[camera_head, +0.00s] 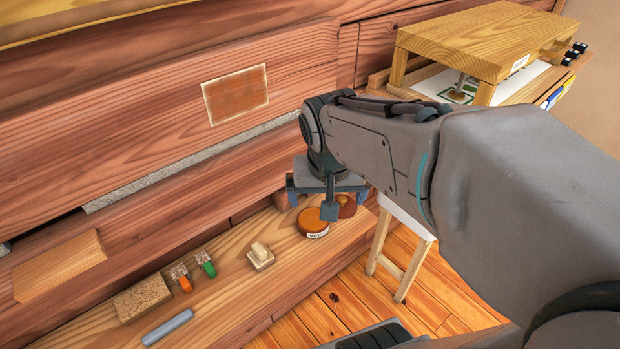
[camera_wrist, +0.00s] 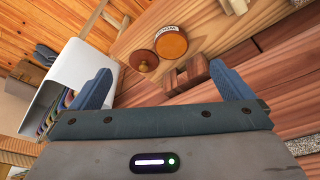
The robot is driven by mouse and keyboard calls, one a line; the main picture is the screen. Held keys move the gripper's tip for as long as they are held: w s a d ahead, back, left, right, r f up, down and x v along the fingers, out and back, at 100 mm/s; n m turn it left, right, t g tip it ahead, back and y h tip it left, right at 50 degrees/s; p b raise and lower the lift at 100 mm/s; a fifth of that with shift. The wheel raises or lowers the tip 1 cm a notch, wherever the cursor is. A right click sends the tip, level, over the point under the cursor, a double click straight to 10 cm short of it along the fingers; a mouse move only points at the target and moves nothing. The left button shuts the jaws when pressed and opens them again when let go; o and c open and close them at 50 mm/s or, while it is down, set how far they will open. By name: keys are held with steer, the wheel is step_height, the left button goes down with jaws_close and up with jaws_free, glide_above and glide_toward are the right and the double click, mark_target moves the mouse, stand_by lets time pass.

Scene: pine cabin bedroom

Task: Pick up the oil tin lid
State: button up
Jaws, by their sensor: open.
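A round orange tin (camera_head: 312,222) with a white label stands on the wooden ledge. A brown round lid with a small knob (camera_head: 347,206) lies beside it, partly hidden by my gripper. In the wrist view, the lid (camera_wrist: 143,61) and the tin (camera_wrist: 171,44) sit side by side, ahead of the fingertips. My gripper (camera_head: 327,197) is above the ledge, close to the tin and lid. Its blue fingers (camera_wrist: 162,82) are wide apart with nothing held between them.
The ledge (camera_head: 225,300) also holds a pale block (camera_head: 260,257), small orange and green clips, a cork block (camera_head: 141,299) and a grey bar (camera_head: 167,327). A reddish notched block (camera_wrist: 186,75) is near the right finger. A white bin (camera_wrist: 68,75) stands left.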

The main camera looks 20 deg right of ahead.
steer(key=w+d+f+m+h+b, duration=0.2)
steer(key=w+d+f+m+b, duration=0.45)
steer(key=w, duration=0.25)
glide_above(341, 200)
steer(key=s+a, duration=0.1)
steer(key=s, duration=0.1)
steer(key=shift+n, duration=0.25)
step_height(341, 200, down, 8)
steer(key=shift+s+a+r+b, duration=0.1)
steer(key=shift+a+r+b, duration=0.05)
steer(key=shift+b, duration=0.15)
steer(key=shift+w+b+x, duration=0.15)
steer(key=shift+x, duration=1.35)
steer(key=shift+w+b+x, duration=0.15)
steer(key=shift+w+x, duration=0.05)
steer(key=shift+x, duration=1.3)
steer(key=shift+a+r, duration=0.1)
steer(key=shift+r, duration=0.05)
steer(key=c, duration=1)
